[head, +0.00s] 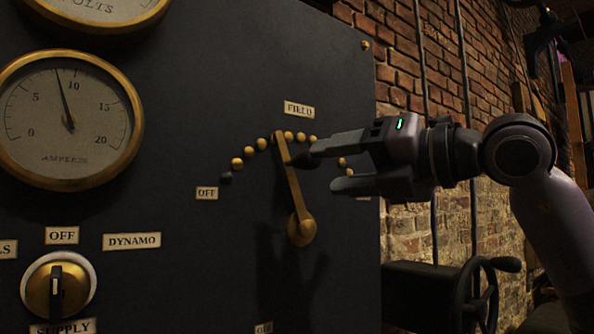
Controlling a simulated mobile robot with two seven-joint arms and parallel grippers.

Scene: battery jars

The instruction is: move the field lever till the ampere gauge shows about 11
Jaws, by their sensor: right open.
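The field lever (290,190) is a brass arm on a round hub on the dark panel. It points up and slightly left, its top at a brass stud in the arc under the FIELD label. The ampere gauge (90,135) is a brass-rimmed dial at left. Its needle stands left of the top, between 5 and 15, seemingly a little under 10. My right gripper (318,173) is open to the right of the lever. Its upper fingertip is at the lever's right edge; I cannot tell whether it touches. My left gripper is not in view.
The stud arc starts at an OFF label (207,193); my gripper hides part of its right side. A supply knob (58,286) is at lower left. The volts gauge (95,14) is cut off above. A handwheel (478,295) stands right of the panel, before a brick wall.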

